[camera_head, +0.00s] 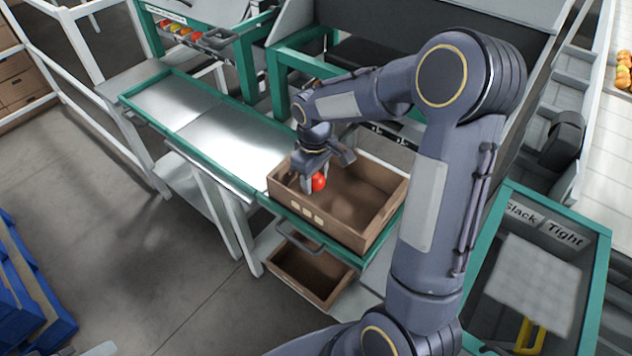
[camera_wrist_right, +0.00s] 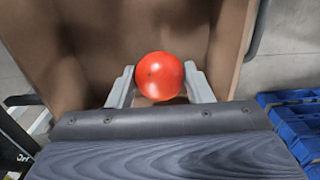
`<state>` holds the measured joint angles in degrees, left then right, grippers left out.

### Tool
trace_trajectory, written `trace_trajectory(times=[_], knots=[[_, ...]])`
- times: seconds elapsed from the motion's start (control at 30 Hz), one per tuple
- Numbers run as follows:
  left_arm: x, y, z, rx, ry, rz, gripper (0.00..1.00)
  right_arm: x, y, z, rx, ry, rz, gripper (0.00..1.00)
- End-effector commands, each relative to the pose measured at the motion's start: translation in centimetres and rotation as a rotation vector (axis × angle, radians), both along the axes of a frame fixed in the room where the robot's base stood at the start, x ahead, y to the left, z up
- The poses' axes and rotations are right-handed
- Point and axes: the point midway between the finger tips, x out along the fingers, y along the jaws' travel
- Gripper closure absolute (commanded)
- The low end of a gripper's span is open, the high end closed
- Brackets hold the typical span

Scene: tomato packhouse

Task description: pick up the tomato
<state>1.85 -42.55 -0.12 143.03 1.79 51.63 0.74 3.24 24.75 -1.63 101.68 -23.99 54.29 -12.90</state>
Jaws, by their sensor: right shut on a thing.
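The red tomato (camera_head: 318,182) is in the brown crate (camera_head: 372,230) on the green-framed bench, near the crate's left side. My right gripper (camera_head: 314,184) reaches down into the crate and is shut on the tomato. In the right wrist view the tomato (camera_wrist_right: 160,76) sits between the two grey fingers of my right gripper (camera_wrist_right: 160,86), with the brown crate floor (camera_wrist_right: 110,30) behind it. I cannot tell whether the tomato touches the crate floor. My left gripper is not in view.
A bare metal tabletop (camera_head: 215,130) lies left of the crate. A second brown crate (camera_head: 300,275) sits on a shelf below. A green-framed table marked Slack and Tight (camera_head: 540,260) stands at right. Blue pallets (camera_head: 30,300) lie on the floor at lower left.

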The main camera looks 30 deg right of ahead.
Motion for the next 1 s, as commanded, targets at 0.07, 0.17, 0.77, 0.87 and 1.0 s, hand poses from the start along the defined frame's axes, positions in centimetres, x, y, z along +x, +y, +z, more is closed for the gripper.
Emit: trace_trajectory(times=[0.07,0.17,0.77,0.87,1.0], knots=[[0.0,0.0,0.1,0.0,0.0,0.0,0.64,-0.8,1.1,1.8,0.0,-0.005,0.005,0.65],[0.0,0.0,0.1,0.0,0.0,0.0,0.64,-1.9,2.4,3.7,0.0,-0.004,0.006,0.65],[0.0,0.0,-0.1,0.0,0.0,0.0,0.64,-8.2,9.7,8.6,0.0,-0.001,0.002,0.65],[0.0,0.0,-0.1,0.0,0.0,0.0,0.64,-8.4,10.0,8.8,0.0,0.0,0.002,0.65],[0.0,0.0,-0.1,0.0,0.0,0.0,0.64,-8.5,10.1,8.8,0.0,0.001,0.001,0.65]])
